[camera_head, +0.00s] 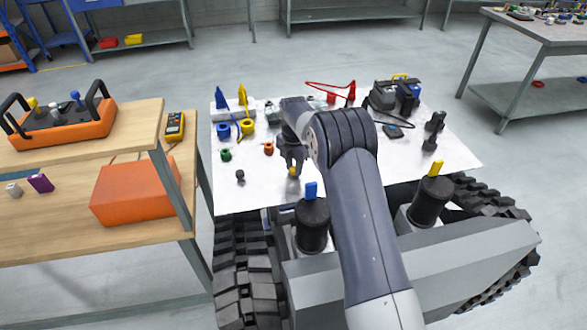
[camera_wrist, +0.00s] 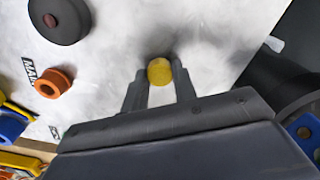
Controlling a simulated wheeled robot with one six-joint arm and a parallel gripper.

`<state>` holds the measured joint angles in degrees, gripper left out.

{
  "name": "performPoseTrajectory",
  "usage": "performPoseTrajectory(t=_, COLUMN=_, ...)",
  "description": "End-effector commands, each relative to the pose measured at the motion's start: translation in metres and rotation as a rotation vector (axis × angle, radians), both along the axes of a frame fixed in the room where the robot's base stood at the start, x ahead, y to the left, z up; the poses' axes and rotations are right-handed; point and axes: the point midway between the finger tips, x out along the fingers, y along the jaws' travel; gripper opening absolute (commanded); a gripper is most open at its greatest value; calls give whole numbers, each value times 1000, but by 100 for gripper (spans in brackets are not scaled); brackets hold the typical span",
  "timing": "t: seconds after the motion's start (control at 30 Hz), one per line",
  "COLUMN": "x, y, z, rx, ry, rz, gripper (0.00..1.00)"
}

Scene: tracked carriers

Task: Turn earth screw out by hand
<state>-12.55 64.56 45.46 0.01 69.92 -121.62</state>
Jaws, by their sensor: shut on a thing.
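The earth screw appears as a small yellow, brass-like round head (camera_wrist: 159,71) in the wrist view, standing at the white board. My gripper (camera_head: 292,168) points down at the near part of the white board (camera_head: 262,190). In the wrist view my gripper (camera_wrist: 158,78) has one finger on each side of the yellow head and is shut on it. Only a little yellow shows under the fingers in the head view. The screw's shank and whatever it sits in are hidden, so I cannot tell how far in it is.
Two black posts, one blue-tipped (camera_head: 312,225) and one yellow-tipped (camera_head: 431,200), stand close to my arm. Green (camera_head: 226,155) and orange (camera_head: 268,148) rings and a small black knob (camera_head: 240,176) lie left. A wooden bench (camera_head: 130,135) is further left.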

Motion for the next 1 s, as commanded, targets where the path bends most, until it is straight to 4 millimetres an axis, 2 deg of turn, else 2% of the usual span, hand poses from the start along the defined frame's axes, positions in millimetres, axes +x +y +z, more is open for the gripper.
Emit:
performPoseTrajectory(t=0.33, x=-1, y=0, z=-2, rx=-1, ry=5, rz=357, gripper=10)
performPoseTrajectory(t=0.67, x=-1, y=0, z=-2, rx=0, ry=6, rz=411, gripper=10)
performPoseTrajectory(t=0.7, x=-1, y=0, z=-2, rx=0, ry=6, rz=410, gripper=28)
performPoseTrajectory(t=0.93, x=-1, y=0, z=-1, rx=0, ry=3, rz=409, gripper=47)
performPoseTrajectory(t=1.0, x=-1, y=0, z=-1, rx=0, ry=3, rz=409, gripper=47)
